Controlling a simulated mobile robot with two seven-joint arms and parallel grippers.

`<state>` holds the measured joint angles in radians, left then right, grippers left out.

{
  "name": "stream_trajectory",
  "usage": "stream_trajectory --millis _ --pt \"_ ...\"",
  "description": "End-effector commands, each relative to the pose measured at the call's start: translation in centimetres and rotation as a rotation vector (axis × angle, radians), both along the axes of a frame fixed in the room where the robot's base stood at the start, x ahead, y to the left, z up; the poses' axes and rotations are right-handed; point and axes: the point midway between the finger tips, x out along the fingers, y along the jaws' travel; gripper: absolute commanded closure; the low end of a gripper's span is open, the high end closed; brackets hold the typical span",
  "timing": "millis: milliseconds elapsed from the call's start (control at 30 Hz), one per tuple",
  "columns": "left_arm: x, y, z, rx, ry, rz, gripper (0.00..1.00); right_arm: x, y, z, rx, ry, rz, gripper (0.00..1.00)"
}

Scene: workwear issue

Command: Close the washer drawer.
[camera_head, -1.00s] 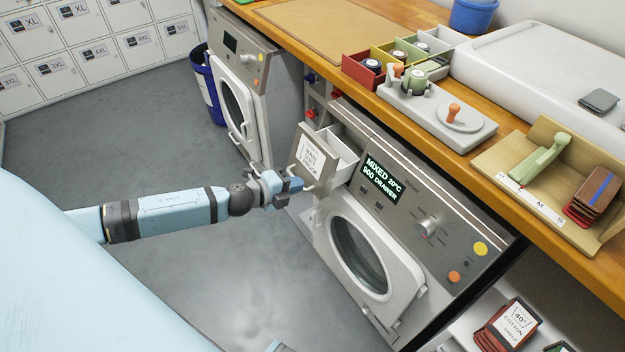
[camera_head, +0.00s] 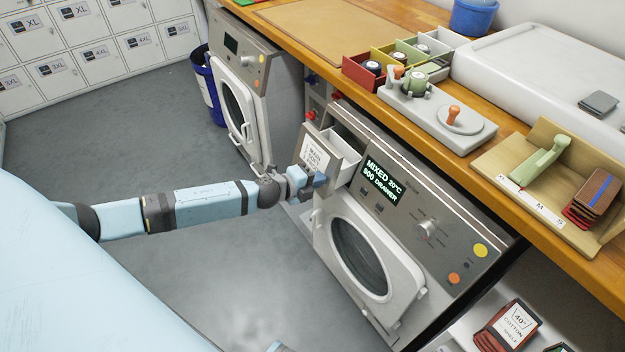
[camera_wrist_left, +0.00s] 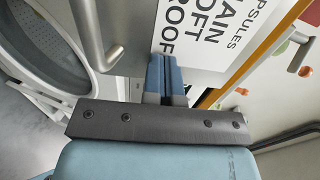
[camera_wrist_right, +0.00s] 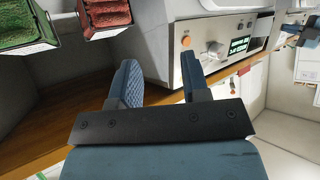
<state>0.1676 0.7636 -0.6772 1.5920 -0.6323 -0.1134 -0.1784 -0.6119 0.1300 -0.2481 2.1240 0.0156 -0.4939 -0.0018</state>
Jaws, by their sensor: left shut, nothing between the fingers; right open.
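The washer (camera_head: 400,225) stands under the wooden counter, with a lit display (camera_head: 381,181) reading "MIXED 20°C" and "DRAWER". Its drawer (camera_head: 318,152) sticks out at the upper left of the machine, its white inside showing from above. A printed label on the drawer front also shows in the left wrist view (camera_wrist_left: 195,35). My left gripper (camera_head: 318,179) is shut and empty, its fingertips at the lower part of the drawer front. In the left wrist view the fingertips (camera_wrist_left: 166,60) overlap the label's edge; contact looks likely. My right gripper (camera_wrist_right: 160,75) is open and empty.
The washer's round door (camera_head: 360,252) is shut below the drawer. A second machine (camera_head: 243,90) stands to the left. The counter (camera_head: 330,70) above holds coloured boxes, a grey fixture (camera_head: 440,112) and a wooden stand (camera_head: 520,165). The floor in front is clear.

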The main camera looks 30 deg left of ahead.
Motion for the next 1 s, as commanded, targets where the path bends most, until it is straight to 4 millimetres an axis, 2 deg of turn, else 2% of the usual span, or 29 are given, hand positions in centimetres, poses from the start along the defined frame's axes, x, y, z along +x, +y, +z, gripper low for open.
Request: stream_trajectory --millis 67,200,400,1000 --pt "2.0 -0.9 0.7 -0.001 -0.004 0.001 1.0 -0.1 0.0 0.8 0.002 0.006 -0.001 0.57" --pt "5.4 -2.3 0.5 -0.001 -0.004 0.001 1.0 -0.3 -0.1 0.5 0.002 0.023 -0.004 0.57" --pt "8.3 -3.5 0.2 0.0 -0.001 0.0 1.0 -0.3 -0.2 0.4 0.003 0.028 -0.008 0.57" --pt "8.9 -3.2 0.9 -0.002 -0.007 0.001 1.0 -0.1 -0.2 1.0 0.008 0.026 -0.012 0.57"
